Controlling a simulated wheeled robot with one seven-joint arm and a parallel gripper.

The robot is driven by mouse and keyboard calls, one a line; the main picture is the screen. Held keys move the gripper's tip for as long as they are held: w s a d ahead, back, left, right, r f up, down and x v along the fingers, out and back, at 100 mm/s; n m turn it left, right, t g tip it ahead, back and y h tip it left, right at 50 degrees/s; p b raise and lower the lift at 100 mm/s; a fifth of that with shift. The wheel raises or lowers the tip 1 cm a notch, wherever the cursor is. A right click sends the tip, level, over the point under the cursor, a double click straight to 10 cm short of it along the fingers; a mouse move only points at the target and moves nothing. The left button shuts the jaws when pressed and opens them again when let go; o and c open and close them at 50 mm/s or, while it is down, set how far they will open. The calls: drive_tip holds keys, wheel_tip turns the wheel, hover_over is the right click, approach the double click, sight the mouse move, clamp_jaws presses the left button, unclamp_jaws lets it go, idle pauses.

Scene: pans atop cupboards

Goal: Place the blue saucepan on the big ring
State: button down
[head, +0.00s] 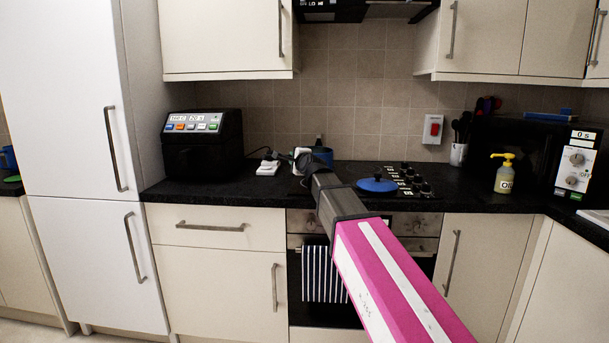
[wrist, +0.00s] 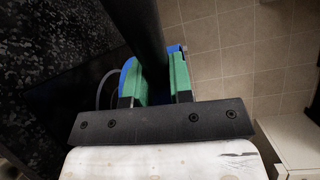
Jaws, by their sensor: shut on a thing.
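My gripper (head: 303,164) is over the left part of the hob, partly hidden by my own wrist. In the wrist view its green fingers (wrist: 160,78) are shut on a long black handle (wrist: 150,35). In the head view the blue saucepan (head: 323,154) shows just behind my gripper, mostly hidden. I cannot tell whether it touches the hob. The black hob (head: 400,172) shows its knobs on the right. The big ring cannot be made out.
A blue lid-like thing (head: 377,185) lies at the hob's front.

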drive_tip(key=w+d+f, duration=0.2)
drive_tip(key=w+d, duration=0.1)
drive_tip(key=shift+w+d+f, duration=0.1)
drive_tip(key=shift+w+f, duration=0.05)
drive_tip(key=shift+f, duration=2.35)
drive_tip(key=c, duration=1)
unclamp_jaws()
drive_tip(key=shift+r, duration=0.2)
drive_tip(key=v, duration=1.2)
